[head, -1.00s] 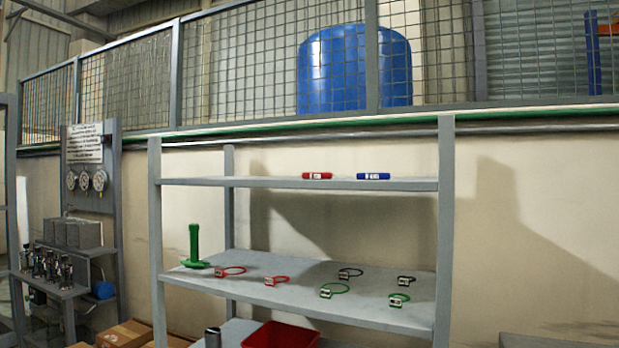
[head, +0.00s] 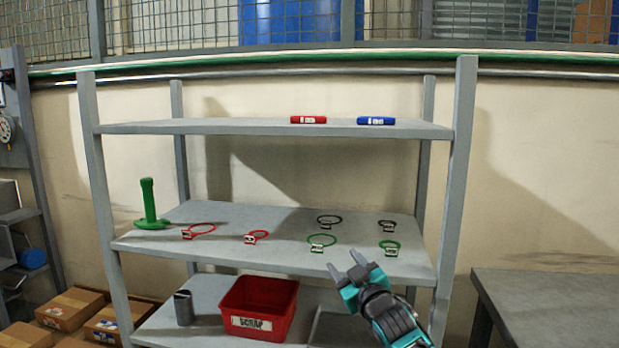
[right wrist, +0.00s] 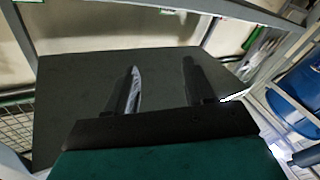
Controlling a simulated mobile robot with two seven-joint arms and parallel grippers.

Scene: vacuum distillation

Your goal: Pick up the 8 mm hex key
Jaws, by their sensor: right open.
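No hex key can be told for certain. A red handle-like bar (head: 308,119) and a blue one (head: 376,121), both labelled, lie on the top shelf (head: 225,127); the labels are too small to read. My right gripper (head: 346,264) is raised at the front of the shelf unit, near the front edge of the middle shelf, below and in front of the bars. In the right wrist view its two fingers (right wrist: 160,68) stand apart with nothing between them. My left gripper is out of view.
The middle shelf (head: 215,247) carries a green upright tool (head: 150,205) and several tagged rings. A red bin (head: 258,308) and a grey cup (head: 183,307) stand on the bottom shelf. A grey table (head: 550,290) is at the right. The top shelf's left half is clear.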

